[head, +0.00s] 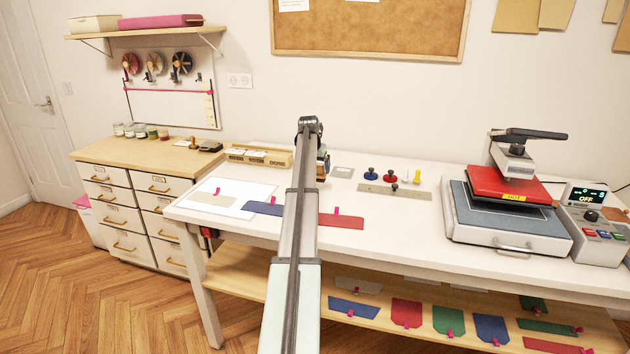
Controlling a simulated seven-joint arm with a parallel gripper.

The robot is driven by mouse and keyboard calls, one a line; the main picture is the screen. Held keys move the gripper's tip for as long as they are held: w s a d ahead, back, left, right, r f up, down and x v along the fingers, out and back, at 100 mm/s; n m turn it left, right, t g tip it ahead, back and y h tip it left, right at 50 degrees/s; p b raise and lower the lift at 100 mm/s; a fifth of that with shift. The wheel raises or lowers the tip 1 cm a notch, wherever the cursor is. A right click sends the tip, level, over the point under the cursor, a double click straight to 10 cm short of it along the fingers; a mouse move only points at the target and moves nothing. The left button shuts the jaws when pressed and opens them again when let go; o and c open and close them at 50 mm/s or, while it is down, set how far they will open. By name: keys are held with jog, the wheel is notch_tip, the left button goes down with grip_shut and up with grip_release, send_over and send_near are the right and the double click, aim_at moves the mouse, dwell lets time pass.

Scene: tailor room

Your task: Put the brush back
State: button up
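I cannot make out a brush for certain in the head view. My arm reaches away from the camera over the white table (400,240). My gripper (323,170) is at its far end, mostly hidden behind the arm, just right of a long wooden tray (262,157). A small brown and dark shape shows beside the arm there; I cannot tell whether it is a held thing or part of the gripper. The fingers are too hidden to read.
Stampers (371,174) and a metal ruler (394,192) lie right of the arm. Blue (262,209) and red (341,221) fabric pieces lie in front. A heat press (510,205) fills the table's right. A drawer cabinet (140,155) stands left. The table's middle right is clear.

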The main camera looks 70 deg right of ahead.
jog(key=shift+f, duration=2.55)
jog(key=shift+f, duration=0.15)
jog(key=o, duration=0.7)
jog(key=v, duration=1.2)
